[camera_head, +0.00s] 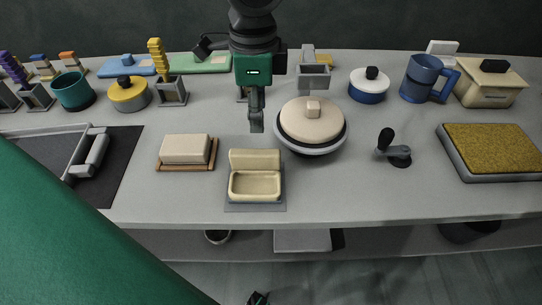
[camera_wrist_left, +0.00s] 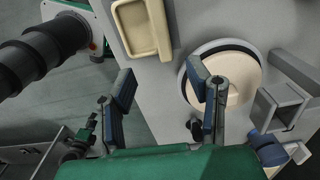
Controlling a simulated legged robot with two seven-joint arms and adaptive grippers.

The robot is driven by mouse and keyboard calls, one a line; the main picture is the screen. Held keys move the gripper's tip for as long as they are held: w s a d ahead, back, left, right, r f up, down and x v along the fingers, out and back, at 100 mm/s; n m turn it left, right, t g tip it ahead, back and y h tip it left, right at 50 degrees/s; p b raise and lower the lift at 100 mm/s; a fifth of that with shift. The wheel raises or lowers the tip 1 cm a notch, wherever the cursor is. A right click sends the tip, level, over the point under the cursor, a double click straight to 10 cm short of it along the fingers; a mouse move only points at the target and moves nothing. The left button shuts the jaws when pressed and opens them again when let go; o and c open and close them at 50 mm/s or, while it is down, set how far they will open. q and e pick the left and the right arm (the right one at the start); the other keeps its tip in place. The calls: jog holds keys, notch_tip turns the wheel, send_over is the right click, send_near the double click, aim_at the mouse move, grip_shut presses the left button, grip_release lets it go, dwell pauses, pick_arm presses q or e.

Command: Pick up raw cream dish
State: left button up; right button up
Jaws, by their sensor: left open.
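A cream rectangular dish (camera_head: 255,185) with a raised back panel rests on a grey pad near the table's front edge. Its shallow hollow faces up and looks empty. It also shows at the top of the left wrist view (camera_wrist_left: 142,28). My left gripper (camera_head: 256,122) hangs behind the dish and beside the round cream-lidded pot (camera_head: 311,121). In the left wrist view its two fingers (camera_wrist_left: 164,84) are spread apart with nothing between them, and the dish is beyond the fingertips. I cannot tell the gripper's exact height.
Left of the dish, a cream block (camera_head: 185,149) sits on a brown board. A black-handled tool (camera_head: 394,150) and a yellow-brown padded tray (camera_head: 493,151) are on the right. Pots, a blue mug (camera_head: 425,79) and stands line the back. The table front right of the dish is clear.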

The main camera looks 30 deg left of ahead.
aim_at(257, 152)
pick_arm(q)
jog(key=f, duration=0.2)
jog(key=a+f+b, duration=0.1)
jog(key=f, duration=0.2)
jog(key=f+b, duration=0.1)
jog(key=f, duration=0.1)
jog(key=shift+s+a+f, duration=0.2)
jog(key=shift+a+f, duration=0.2)
jog(key=shift+w+d+f, duration=0.15)
jog(key=shift+d+f, duration=0.25)
jog(key=shift+f, duration=0.05)
jog(key=shift+d+f, duration=0.15)
jog(key=shift+f, duration=0.2)
notch_tip(257, 152, down, 4)
jog(key=shift+r+b, duration=0.15)
jog(key=shift+b, duration=0.7)
jog(key=shift+a+f, duration=0.3)
jog(key=shift+a, duration=0.25)
jog(key=shift+d, duration=0.1)
jog(key=c, duration=0.8)
jog(key=shift+d, duration=0.15)
grip_shut()
jog(key=shift+d+r, duration=0.15)
jog(key=shift+d, duration=0.05)
pick_arm(e)
jog(key=f, duration=0.3)
jog(key=shift+s+a+f, duration=0.1)
jog(key=shift+a+f, duration=0.15)
jog(key=shift+f, duration=0.1)
